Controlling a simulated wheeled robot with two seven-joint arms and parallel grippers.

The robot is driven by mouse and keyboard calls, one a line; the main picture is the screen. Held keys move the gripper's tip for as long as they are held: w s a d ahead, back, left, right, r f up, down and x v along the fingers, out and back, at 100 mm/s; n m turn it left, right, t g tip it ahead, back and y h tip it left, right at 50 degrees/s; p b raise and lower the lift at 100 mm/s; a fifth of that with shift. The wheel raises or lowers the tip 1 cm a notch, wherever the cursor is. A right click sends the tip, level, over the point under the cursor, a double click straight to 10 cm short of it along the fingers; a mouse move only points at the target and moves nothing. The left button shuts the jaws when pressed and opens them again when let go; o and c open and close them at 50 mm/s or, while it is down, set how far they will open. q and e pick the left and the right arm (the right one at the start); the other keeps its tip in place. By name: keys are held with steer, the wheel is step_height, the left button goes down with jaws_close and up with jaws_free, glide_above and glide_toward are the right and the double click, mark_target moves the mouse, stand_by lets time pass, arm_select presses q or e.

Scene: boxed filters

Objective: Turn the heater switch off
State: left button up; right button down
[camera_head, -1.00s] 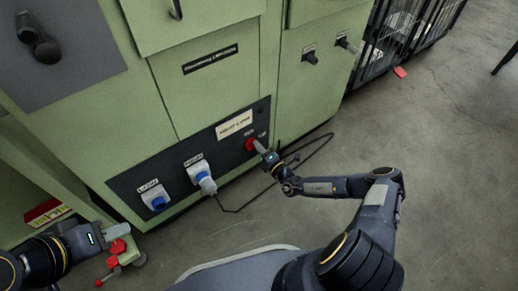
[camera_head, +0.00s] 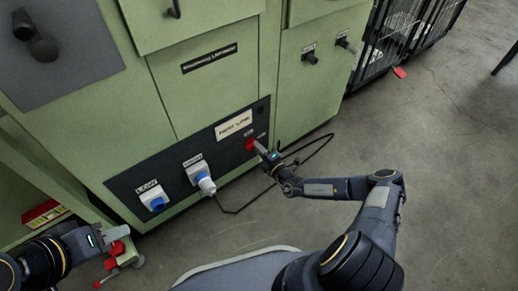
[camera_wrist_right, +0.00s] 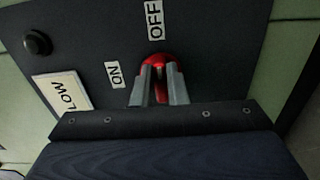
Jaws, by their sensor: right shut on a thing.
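The red heater switch (camera_head: 249,144) is on the dark lower panel of the green cabinet, below a cream label plate. In the right wrist view the red switch (camera_wrist_right: 157,61) sits between my finger pads, partly hidden by them. An ON label (camera_wrist_right: 115,75) is to its left and an OFF label (camera_wrist_right: 155,20) is above it. My right gripper (camera_head: 257,146) is shut on the switch, and its fingers (camera_wrist_right: 159,85) also show in the wrist view. The switch's exact angle is hard to tell. My left gripper (camera_head: 117,233) is at the lower left, away from the switch; its jaw gap is unclear.
Two blue-and-white sockets sit left of the switch, one empty (camera_head: 154,198) and one with a plug (camera_head: 204,183). A black cable (camera_head: 250,208) loops on the floor by my right wrist. A red part (camera_head: 116,249) is beside my left gripper. Open floor lies to the right.

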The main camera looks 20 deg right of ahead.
steer(key=c, duration=1.4)
jaws_free()
steer(key=shift+c, duration=0.2)
steer(key=p+v, duration=0.2)
steer(key=v, duration=0.6)
